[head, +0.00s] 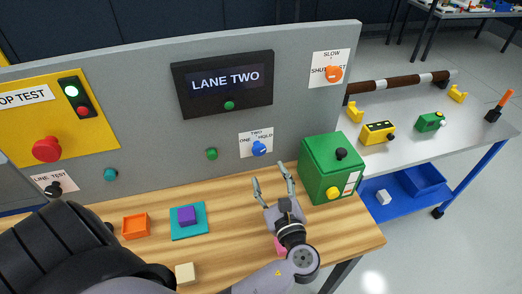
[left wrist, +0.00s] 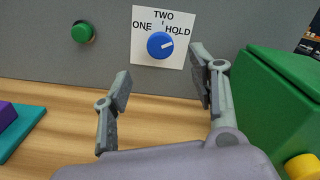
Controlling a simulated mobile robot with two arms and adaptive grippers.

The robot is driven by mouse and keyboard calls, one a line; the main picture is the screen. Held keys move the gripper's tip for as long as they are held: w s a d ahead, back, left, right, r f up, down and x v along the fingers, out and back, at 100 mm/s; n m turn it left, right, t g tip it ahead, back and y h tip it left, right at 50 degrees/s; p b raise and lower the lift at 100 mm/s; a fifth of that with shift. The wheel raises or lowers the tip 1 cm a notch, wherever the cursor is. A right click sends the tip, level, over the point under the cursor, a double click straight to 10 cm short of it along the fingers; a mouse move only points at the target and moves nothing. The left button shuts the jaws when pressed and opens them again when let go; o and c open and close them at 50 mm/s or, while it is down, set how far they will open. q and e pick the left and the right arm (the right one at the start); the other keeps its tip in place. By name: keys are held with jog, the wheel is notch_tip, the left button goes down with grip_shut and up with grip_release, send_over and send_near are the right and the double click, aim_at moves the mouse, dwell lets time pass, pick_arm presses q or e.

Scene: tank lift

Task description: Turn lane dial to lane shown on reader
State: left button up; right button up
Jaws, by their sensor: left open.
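The lane dial (head: 259,148) is a blue knob on a white card on the grey panel, marked ONE, TWO and HOLD. It also shows in the left wrist view (left wrist: 160,46), where its white mark points right and slightly up, towards HOLD. The reader (head: 222,84) is a dark screen showing LANE TWO. My left gripper (head: 271,176) is open and empty, in front of and below the dial. In the left wrist view its fingers (left wrist: 160,72) stand on either side below the dial, apart from it.
A green box (head: 320,185) with a yellow knob stands close to the right of my left gripper. A green button (head: 212,154) is left of the dial. An orange knob (head: 333,73) is at upper right. A teal tray (head: 203,231) with a purple block lies on the wooden bench.

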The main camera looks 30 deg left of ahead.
aim_at(260, 152)
pick_arm(q)
jog(key=p+x, duration=0.1)
jog(key=x, duration=0.8)
jog(key=shift+w+a, duration=0.25)
jog(key=c, duration=1.2)
jog(key=shift+o, duration=0.2)
